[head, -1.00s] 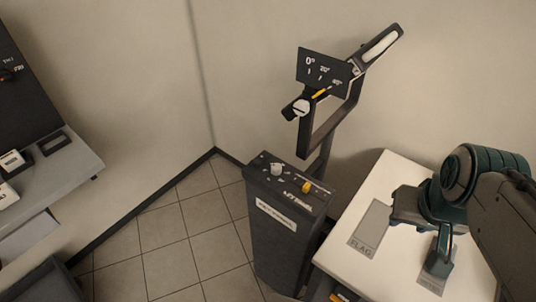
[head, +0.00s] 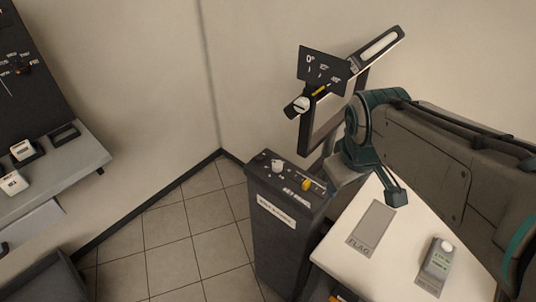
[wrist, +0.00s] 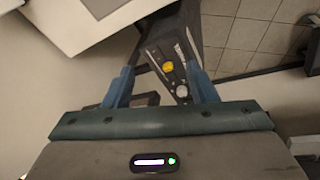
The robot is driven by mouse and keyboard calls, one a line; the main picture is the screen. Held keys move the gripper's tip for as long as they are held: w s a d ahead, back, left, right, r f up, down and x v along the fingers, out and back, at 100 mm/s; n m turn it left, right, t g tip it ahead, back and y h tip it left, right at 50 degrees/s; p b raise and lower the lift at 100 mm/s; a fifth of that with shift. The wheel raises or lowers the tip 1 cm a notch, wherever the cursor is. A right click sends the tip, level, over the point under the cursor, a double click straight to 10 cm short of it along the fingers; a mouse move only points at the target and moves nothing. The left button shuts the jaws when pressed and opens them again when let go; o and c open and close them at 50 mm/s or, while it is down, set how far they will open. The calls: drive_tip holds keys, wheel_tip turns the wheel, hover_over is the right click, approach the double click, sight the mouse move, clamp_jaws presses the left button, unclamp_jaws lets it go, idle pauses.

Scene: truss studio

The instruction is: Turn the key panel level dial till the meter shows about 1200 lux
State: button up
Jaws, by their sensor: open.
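A dark control box (head: 285,205) stands on the floor, with a white knob (head: 277,166) and a yellow knob (head: 305,184) on its top. Which one is the level dial I cannot read from the small lettering. A light meter (head: 441,256) lies on the white table at the right; its reading is too small to read. My gripper (head: 370,187) is open and empty, to the right of the box top and above the table's far edge. In the wrist view, the yellow knob (wrist: 167,67) shows between and beyond the open fingers (wrist: 162,88).
A tilting bracket with an angle scale (head: 322,68) rises behind the box. The white table (head: 400,225) has a grey FLAG mat (head: 372,226). A grey bench (head: 70,160) with small devices is at the left. Tiled floor lies open left of the box.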

drive_tip(key=w+a+f+n+h+b, duration=0.1)
drive_tip(key=w+a+f+n+b, duration=0.1)
drive_tip(key=w+a+n, duration=0.75)
drive_tip(key=n+b, duration=0.1)
drive_tip(key=n, duration=1.4)
approach(277, 163)
drive_tip(key=shift+m+t+h, duration=0.25)
drive_tip(key=shift+t+h, duration=0.05)
drive_tip(key=shift+h, duration=0.1)
drive_tip(key=x, duration=0.8)
drive_tip(key=shift+s+a+f, duration=0.1)
drive_tip(key=shift+a+f, duration=0.15)
drive_tip(key=shift+f, duration=0.25)
drive_tip(key=c, duration=1)
